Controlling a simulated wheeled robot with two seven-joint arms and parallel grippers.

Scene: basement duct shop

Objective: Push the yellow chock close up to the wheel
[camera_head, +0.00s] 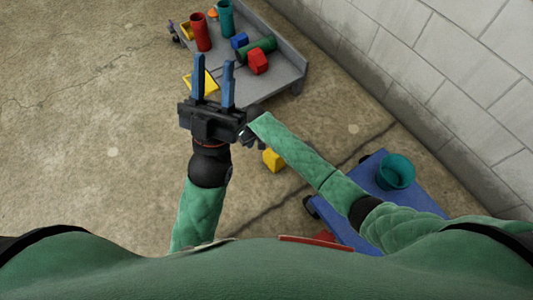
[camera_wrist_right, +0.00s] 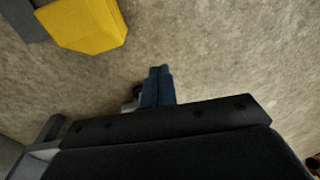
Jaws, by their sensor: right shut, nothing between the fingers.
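A yellow block, apparently the chock (camera_head: 273,160), lies on the concrete floor beside my right forearm. It stands apart from the black wheel (camera_head: 310,206) of the blue dolly. In the right wrist view a yellow block (camera_wrist_right: 85,22) lies at the top left, clear of the fingers. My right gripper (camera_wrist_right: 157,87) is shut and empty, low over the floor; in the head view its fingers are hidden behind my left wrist. A small dark and pale thing (camera_wrist_right: 136,94), partly hidden, shows beside its fingers. My left gripper (camera_head: 213,82) is open and empty, its blue fingers apart.
A grey cart (camera_head: 287,72) at the back holds red, teal, green and blue pieces. A flat yellow piece (camera_head: 202,80) shows behind my left fingers. The blue dolly (camera_head: 408,198) at right carries a teal cylinder (camera_head: 395,171). A block wall bounds the right; the left floor is clear.

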